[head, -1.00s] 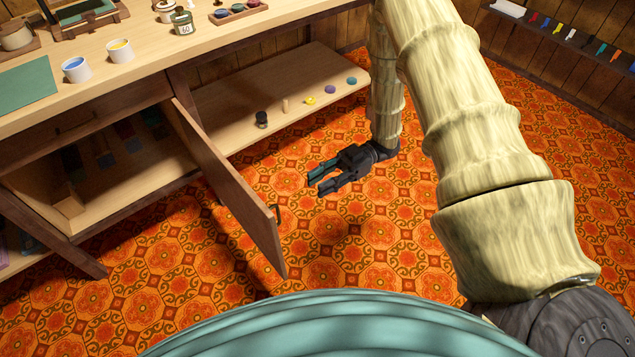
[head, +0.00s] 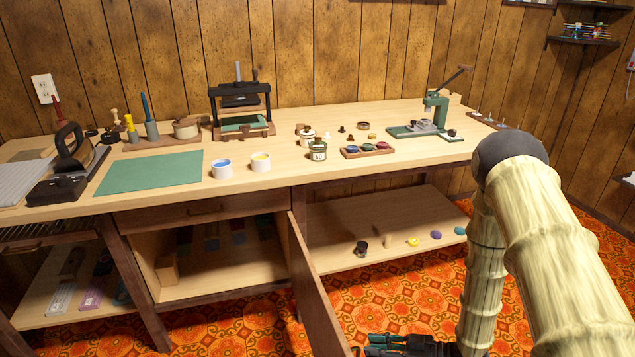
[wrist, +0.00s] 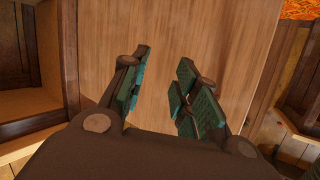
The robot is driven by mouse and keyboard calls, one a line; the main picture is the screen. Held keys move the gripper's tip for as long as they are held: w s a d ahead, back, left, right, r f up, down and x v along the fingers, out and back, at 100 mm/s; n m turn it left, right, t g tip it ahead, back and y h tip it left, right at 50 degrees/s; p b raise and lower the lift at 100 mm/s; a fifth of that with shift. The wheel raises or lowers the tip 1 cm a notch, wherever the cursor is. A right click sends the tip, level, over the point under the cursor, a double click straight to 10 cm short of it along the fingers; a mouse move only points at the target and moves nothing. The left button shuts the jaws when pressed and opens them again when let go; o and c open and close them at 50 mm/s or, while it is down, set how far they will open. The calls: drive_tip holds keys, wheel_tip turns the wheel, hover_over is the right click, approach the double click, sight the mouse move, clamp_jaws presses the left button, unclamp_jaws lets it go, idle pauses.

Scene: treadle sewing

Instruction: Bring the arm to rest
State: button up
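My gripper (head: 395,345) shows at the bottom edge of the head view, low over the carpet and just right of the open cabinet door (head: 318,290). It is partly cut off there. In the wrist view my gripper (wrist: 168,80) has its green-padded fingers spread apart with nothing between them. A pale wooden panel, seemingly the door (wrist: 195,30), lies beyond the fingers; I cannot tell how far. My arm comes down the right side of the head view, clear of the bench.
The workbench (head: 290,180) carries a green mat (head: 150,172), two paint cups, a small press (head: 240,105) and a green lever tool (head: 437,110). A lower shelf (head: 345,215) holds several small items. The open door juts toward me. Orange carpet (head: 450,275) is free to the right.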

drive_tip(key=s+d+f+m+h, duration=0.3)
drive_tip(key=s+f+m+h, duration=0.55)
drive_tip(key=s+f, duration=0.3)
drive_tip(key=s+d+m+g+h, duration=0.2)
drive_tip(key=s+g+h, duration=0.1)
drive_tip(key=s, duration=0.6)
drive_tip(key=s+d+m+g+h, duration=0.2)
drive_tip(key=s+m, duration=0.1)
drive_tip(key=s, duration=0.5)
wheel_tip(320, 180, up, 24)
drive_tip(key=p, duration=2.4)
drive_tip(key=shift+f+n, duration=0.15)
drive_tip(key=shift+n, duration=0.2)
drive_tip(key=shift+w, duration=0.1)
